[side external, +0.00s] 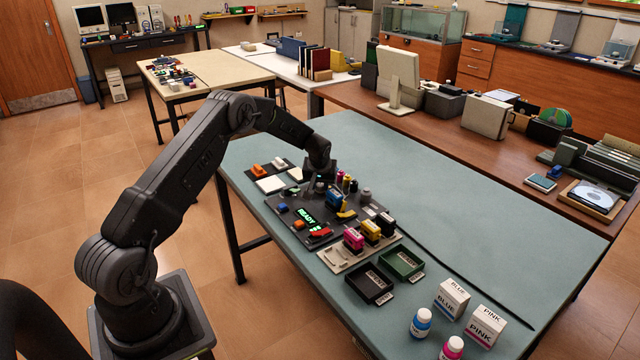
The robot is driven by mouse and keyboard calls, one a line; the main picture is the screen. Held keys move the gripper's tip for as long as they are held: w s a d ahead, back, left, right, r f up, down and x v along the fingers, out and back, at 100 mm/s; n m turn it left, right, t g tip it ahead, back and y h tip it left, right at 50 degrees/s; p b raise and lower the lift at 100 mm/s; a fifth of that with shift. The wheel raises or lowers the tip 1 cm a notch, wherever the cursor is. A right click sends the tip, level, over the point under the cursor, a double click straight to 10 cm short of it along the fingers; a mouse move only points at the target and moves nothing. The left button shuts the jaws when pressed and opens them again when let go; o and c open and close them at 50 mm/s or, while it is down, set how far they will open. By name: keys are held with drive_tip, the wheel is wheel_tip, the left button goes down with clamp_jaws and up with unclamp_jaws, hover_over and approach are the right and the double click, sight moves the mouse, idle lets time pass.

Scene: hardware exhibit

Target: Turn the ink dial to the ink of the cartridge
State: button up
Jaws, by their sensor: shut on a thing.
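A dark control panel (287,213) lies on the blue-grey table. Its green display (306,217) reads READY. A blue cartridge (334,199) stands upright on the panel. My gripper (320,183) points down at the panel's back edge, left of several small coloured bottles or posts (347,183). It is shut on a small dark thing that seems to be the ink dial; the jaws hide most of it and its pointer cannot be read. Pink (353,239), yellow (371,231) and black (386,223) cartridges stand in a pale rack (337,257) in front of the panel.
A black tray (369,285) and a green tray (402,264) lie near the rack. Blue and pink boxes (452,298) (486,325) and bottles (421,323) (452,348) stand at the front. A grey knob (366,194) is right of the posts. The table's right side is mostly clear.

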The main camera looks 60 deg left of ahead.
drive_tip(key=shift+n, duration=0.5)
drive_tip(key=o, duration=0.9)
drive_tip(key=v, duration=1.3)
drive_tip(key=shift+d+r, duration=0.25)
drive_tip(key=shift+r, duration=0.1)
